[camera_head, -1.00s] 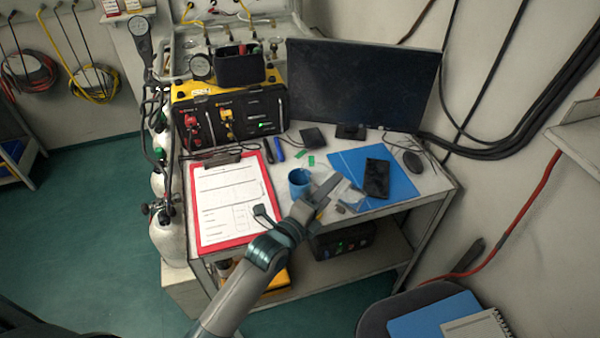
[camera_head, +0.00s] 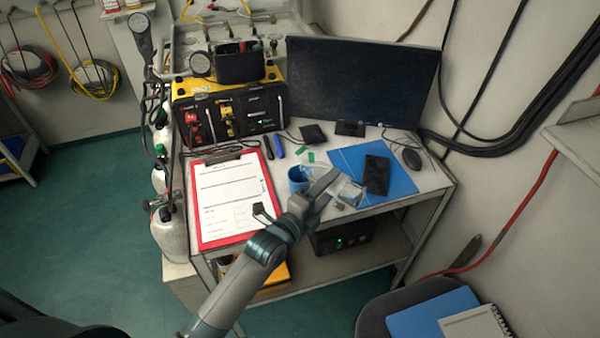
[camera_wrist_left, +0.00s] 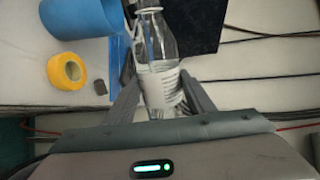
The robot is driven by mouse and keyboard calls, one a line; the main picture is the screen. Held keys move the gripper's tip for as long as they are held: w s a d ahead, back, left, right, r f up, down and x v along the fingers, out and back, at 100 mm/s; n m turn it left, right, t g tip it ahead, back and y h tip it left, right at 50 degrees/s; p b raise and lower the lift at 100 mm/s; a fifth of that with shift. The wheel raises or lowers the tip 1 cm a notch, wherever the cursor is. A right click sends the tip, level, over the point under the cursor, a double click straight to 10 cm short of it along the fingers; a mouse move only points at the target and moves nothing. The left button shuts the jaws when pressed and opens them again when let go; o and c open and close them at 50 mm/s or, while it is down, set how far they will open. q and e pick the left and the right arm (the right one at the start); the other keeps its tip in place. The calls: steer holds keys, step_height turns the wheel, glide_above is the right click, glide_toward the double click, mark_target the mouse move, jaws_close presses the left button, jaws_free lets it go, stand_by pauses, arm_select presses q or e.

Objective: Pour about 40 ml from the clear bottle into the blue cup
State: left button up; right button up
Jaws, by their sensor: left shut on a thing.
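The blue cup (camera_head: 297,181) stands on the desk between the clipboard and the blue folder; in the left wrist view the cup (camera_wrist_left: 75,18) is at the upper left. My left gripper (camera_head: 325,190) is just right of the cup. It is shut on the clear bottle (camera_head: 349,192). In the left wrist view the bottle (camera_wrist_left: 157,62) sits between the fingers of the gripper (camera_wrist_left: 158,92), neck toward the top of the picture, a white label low on it. The bottle is beside the cup, not over it. Its tilt and liquid level are unclear. My right gripper is not in view.
A yellow tape roll (camera_wrist_left: 67,71) lies near the cup. A red clipboard (camera_head: 232,196) is to the left. A black phone-like slab (camera_head: 377,175) lies on a blue folder (camera_head: 405,182). A monitor (camera_head: 362,85) and a black-and-yellow panel case (camera_head: 230,118) stand behind.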

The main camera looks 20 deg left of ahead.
arm_select(q)
steer(key=shift+r, duration=0.25)
steer(key=shift+d, duration=0.3)
steer(key=shift+s+d, duration=0.15)
steer(key=shift+d, duration=0.4)
steer(key=shift+d, duration=0.1)
steer(key=shift+n, duration=0.3)
stand_by(0.7)
